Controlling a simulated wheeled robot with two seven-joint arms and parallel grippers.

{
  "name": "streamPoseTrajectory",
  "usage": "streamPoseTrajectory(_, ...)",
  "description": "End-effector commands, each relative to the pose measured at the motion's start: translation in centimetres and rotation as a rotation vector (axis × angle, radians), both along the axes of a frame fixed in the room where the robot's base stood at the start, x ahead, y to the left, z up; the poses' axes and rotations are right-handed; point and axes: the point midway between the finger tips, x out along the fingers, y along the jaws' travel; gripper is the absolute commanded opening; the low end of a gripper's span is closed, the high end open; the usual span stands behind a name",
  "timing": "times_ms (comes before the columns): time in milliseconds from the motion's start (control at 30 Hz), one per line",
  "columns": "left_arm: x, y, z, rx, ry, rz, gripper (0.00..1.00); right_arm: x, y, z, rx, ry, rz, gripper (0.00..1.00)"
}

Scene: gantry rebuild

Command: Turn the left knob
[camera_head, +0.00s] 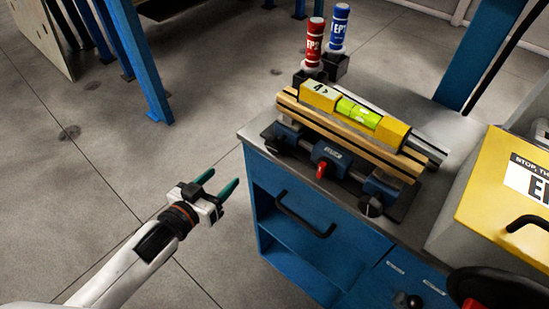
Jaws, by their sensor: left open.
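A blue and black vise (325,155) stands on the workbench, with a red lever (321,170) at its middle. A dark knob (273,145) shows at the left end of the vise, small and hard to make out. A second dark knob (370,206) is at its right end, near the bench's front edge. My left gripper (225,178) is open and empty, with green fingers. It is over the floor, to the left of the bench and apart from the left knob. My right gripper is not in view.
The vise carries wooden strips and a yellow spirit level (357,111). Red (314,42) and blue (339,27) bottles stand behind it. The blue workbench (285,220) has a protruding handle. A yellow box (510,190) is at right. Floor left of the bench is clear.

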Motion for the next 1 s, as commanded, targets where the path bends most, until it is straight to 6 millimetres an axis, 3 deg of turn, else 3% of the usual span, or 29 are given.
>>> streamPoseTrajectory(33,-1.0,-1.4,1.9,-0.036,-0.05,-0.046,0.57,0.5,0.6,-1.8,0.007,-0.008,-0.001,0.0)
streamPoseTrajectory(200,-4.4,-4.3,7.8,-0.133,-0.137,-0.148,0.57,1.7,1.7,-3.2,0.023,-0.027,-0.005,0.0)
streamPoseTrajectory(367,-5.7,-5.3,10.0,-0.168,-0.164,-0.186,0.57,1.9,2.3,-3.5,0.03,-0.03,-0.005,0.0)
streamPoseTrajectory(567,-4.1,-6.5,10.4,-0.173,-0.168,-0.187,0.57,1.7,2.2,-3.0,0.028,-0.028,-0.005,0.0)
streamPoseTrajectory(1000,2.4,-11.2,10.3,-0.17,-0.166,-0.188,0.57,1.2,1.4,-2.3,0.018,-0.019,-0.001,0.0)
